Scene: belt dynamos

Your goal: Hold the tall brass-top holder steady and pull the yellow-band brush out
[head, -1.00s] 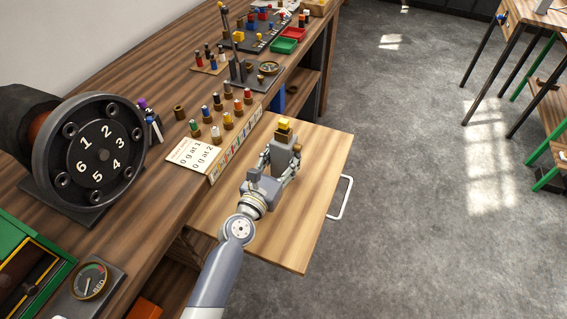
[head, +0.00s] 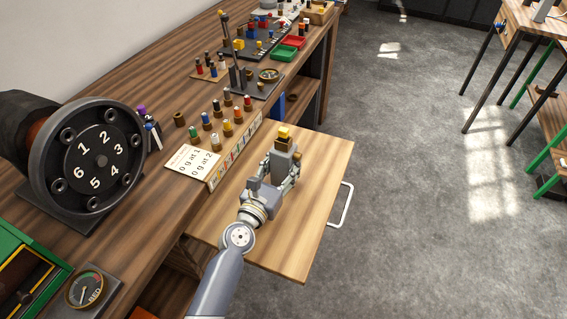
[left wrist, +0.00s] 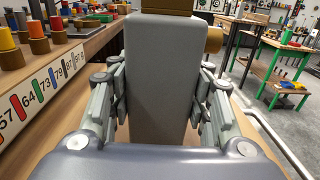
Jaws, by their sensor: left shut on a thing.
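The tall holder (head: 283,157) is a grey upright block with a brass top, standing over the wooden pull-out board. A yellow-topped piece (head: 284,131), apparently the yellow-band brush, sits at its top. In the left wrist view the grey holder (left wrist: 162,80) fills the middle, with the brass part (left wrist: 165,4) cut off by the top edge and a brass knob (left wrist: 214,40) on its right side. My left gripper (head: 281,166) is shut on the holder, one finger on each side. Its fingers also show in the left wrist view (left wrist: 160,100). My right gripper is not in view.
The wooden board (head: 285,245) has bare room around the holder and a white handle (head: 342,205) at right. On the bench are a row of small colored brushes (head: 228,129), a numbered card (head: 193,160), a large numbered wheel (head: 98,155) and a green tray (head: 282,53).

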